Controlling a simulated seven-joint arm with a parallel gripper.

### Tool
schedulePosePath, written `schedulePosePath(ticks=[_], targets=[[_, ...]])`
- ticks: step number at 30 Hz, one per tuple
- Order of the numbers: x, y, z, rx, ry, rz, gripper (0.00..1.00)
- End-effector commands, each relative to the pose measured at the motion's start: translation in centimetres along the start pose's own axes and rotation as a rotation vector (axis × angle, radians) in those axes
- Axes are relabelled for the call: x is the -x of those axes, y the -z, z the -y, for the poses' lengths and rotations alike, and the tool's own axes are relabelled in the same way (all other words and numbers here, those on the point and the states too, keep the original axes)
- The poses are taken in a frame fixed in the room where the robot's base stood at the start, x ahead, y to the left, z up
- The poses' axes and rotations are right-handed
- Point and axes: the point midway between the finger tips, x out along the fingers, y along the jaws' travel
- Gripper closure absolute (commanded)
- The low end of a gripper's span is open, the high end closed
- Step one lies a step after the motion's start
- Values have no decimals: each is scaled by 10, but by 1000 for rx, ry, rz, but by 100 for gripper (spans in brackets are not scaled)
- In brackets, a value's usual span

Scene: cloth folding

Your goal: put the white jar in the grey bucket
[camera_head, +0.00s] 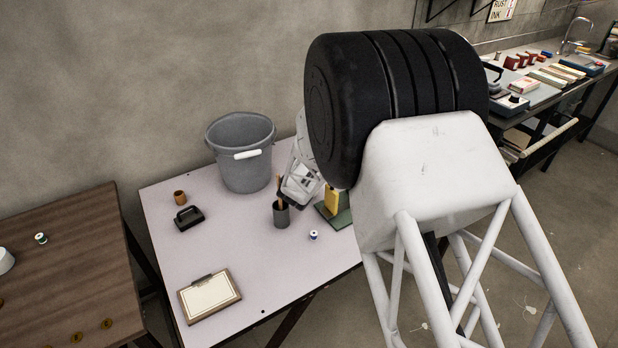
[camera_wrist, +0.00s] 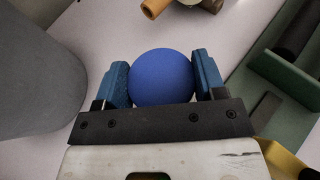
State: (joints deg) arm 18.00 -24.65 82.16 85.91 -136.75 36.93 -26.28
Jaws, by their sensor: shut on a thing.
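The grey bucket (camera_head: 243,172) stands upright at the back of the pale table, with a white grip on its handle. Its curved grey side appears to fill the left of the wrist view (camera_wrist: 35,85). My gripper (camera_wrist: 162,80) has its blue fingers shut on a round, smooth blue thing (camera_wrist: 160,77). I cannot tell whether this is a ball or the top of a jar; anything below it is hidden. In the head view my arm hides the gripper's fingertips and what they hold. No white jar can be clearly made out on the pale table.
On the pale table (camera_head: 230,255) are a brown cup (camera_head: 180,197), a black-handled block (camera_head: 189,217), a clipboard (camera_head: 210,296), a dark pot (camera_head: 281,214) and a small spool (camera_head: 314,236). A green tray (camera_wrist: 245,75) lies right of my gripper. The table's front middle is clear.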

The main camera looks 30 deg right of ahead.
Motion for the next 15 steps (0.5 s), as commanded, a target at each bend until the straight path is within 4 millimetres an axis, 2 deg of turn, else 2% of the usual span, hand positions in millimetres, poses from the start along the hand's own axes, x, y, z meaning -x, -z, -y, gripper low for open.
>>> schedulePosePath(ticks=[6, 15], targets=[[-6, 15, 0, -1, 0, 0, 92], [-7, 16, 0, -1, 0, 0, 92]])
